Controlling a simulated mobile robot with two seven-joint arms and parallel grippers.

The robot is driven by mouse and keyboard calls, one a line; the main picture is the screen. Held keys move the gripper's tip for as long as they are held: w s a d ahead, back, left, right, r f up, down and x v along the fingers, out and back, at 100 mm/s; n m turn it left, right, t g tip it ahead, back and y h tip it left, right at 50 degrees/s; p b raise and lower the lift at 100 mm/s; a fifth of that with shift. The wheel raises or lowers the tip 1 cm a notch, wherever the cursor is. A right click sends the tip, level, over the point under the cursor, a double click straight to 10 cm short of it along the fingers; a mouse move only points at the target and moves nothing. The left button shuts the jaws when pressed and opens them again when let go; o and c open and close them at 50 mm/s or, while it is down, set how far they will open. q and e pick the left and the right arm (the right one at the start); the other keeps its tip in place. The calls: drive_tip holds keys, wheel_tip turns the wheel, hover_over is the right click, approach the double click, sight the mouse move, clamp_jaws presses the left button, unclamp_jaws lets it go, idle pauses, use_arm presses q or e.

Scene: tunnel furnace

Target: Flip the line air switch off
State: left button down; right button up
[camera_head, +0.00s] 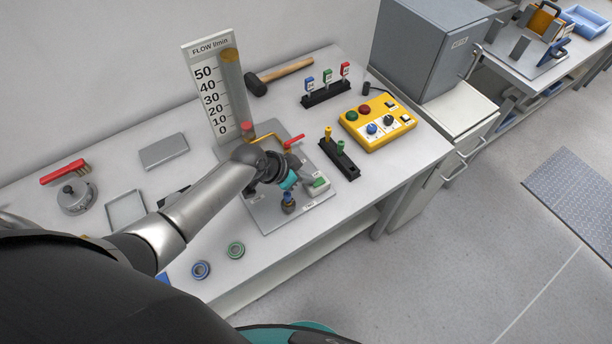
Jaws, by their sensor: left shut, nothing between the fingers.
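A grey panel plate (264,218) lies on the bench, with the flow gauge board (207,95) at its back. A small light box with a green part (319,184) sits at the plate's right edge; it looks like the line air switch, but its position is too small to read. My left gripper (309,181) reaches over the plate from the left, shut and empty, right beside this box. I cannot tell whether it touches it. The arm hides the middle of the plate. My right gripper is out of view.
A yellow button box (377,122) and a black block with coloured pegs (340,158) stand to the right. A mallet (283,74) lies behind. A grey cabinet (424,45) stands at the right.

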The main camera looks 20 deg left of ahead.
use_arm(q)
drive_tip(key=shift+f, duration=0.1)
drive_tip(key=b, duration=0.1)
drive_tip(key=f+b, duration=0.1)
drive_tip(key=b, duration=0.1)
drive_tip(key=shift+s+a+f+t+h, duration=0.2)
drive_tip(key=shift+t+h, duration=0.1)
drive_tip(key=shift+t, duration=0.1)
drive_tip(key=shift+d+r, duration=0.1)
drive_tip(key=shift+r, duration=0.2)
drive_tip(key=shift+w, duration=0.1)
drive_tip(key=shift+r+p, duration=0.85)
drive_tip(key=shift+p, duration=0.1)
